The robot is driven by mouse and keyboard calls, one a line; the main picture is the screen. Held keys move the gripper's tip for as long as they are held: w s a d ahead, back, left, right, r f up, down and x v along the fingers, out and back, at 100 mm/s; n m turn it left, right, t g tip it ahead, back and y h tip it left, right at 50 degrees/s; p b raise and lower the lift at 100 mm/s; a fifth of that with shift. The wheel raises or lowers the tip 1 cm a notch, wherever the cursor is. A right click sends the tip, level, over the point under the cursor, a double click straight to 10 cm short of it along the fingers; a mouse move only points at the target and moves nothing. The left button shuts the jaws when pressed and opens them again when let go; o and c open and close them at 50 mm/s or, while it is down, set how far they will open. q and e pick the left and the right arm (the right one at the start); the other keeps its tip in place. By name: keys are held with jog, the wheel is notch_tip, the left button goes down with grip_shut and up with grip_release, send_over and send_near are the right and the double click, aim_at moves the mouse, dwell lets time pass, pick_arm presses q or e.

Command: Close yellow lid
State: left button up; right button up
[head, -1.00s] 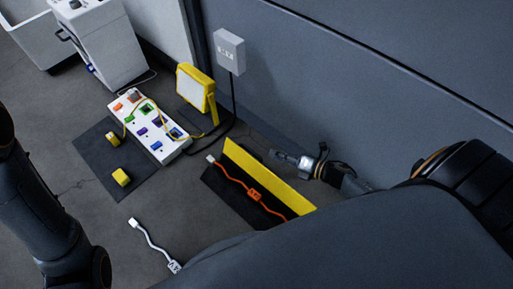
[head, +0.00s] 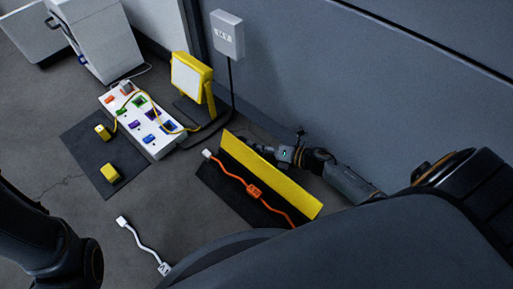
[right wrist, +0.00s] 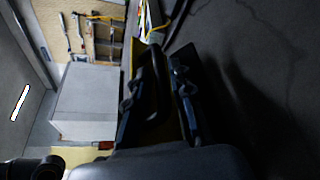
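The yellow lid (head: 275,180) stands steeply tilted along the back edge of a dark base (head: 240,196) in the head view. An orange cable (head: 253,190) with a white end lies across the base in front of the lid. My right gripper (head: 262,149) is low behind the lid, on the wall side, close to its back face; the lid partly hides it, and I cannot tell whether they touch. In the right wrist view its two dark fingers (right wrist: 160,90) stand apart, with thin yellow strips near them. My left gripper is out of view; only part of my left arm shows.
A white panel (head: 152,143) with coloured modules stands beside a dark mat (head: 82,150) holding yellow blocks. A yellow lamp (head: 190,80) stands behind. A white cable (head: 142,245) lies on the floor. The grey wall (head: 330,90) is close behind my right gripper.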

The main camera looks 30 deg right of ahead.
grip_shut()
dwell(0.3)
